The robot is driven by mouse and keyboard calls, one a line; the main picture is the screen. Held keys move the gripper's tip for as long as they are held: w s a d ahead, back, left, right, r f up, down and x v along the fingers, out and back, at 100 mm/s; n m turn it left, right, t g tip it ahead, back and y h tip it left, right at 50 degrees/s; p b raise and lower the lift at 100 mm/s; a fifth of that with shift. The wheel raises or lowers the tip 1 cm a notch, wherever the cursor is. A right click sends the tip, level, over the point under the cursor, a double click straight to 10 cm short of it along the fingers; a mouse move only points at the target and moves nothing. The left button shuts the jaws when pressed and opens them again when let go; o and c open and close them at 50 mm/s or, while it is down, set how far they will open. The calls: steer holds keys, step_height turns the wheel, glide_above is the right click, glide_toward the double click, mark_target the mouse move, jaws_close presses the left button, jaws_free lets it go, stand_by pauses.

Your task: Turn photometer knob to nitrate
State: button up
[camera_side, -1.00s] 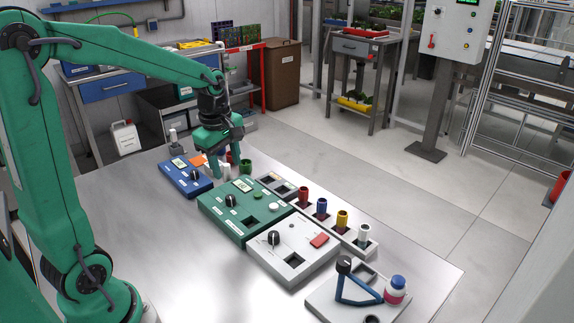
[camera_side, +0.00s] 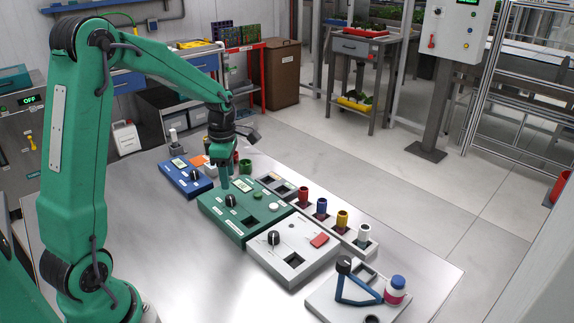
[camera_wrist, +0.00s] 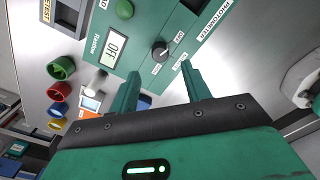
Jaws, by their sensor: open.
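The photometer is a green box (camera_side: 222,221) in the middle of the bench, and its name is printed along the panel (camera_wrist: 213,22) in the wrist view. Its round black knob (camera_side: 231,200) stands on the left part of the panel. In the wrist view the knob (camera_wrist: 160,50) sits just beyond and between my fingertips, with small labels around it, one reading OFF. I cannot read the other labels or the knob's exact setting. My gripper (camera_wrist: 160,75) is open and empty; in the side view my gripper (camera_side: 225,184) is above the panel.
A blue box with its own knob (camera_side: 195,174) stands to the left, and a light grey box with a knob (camera_side: 273,238) to the right. Coloured vials (camera_side: 322,207) stand in a rack behind. Colored cups (camera_wrist: 60,68) show beside the photometer. The front bench is clear.

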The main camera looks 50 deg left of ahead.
mark_target(230, 196)
steer(key=shift+f, duration=3.3)
steer(key=c, duration=1)
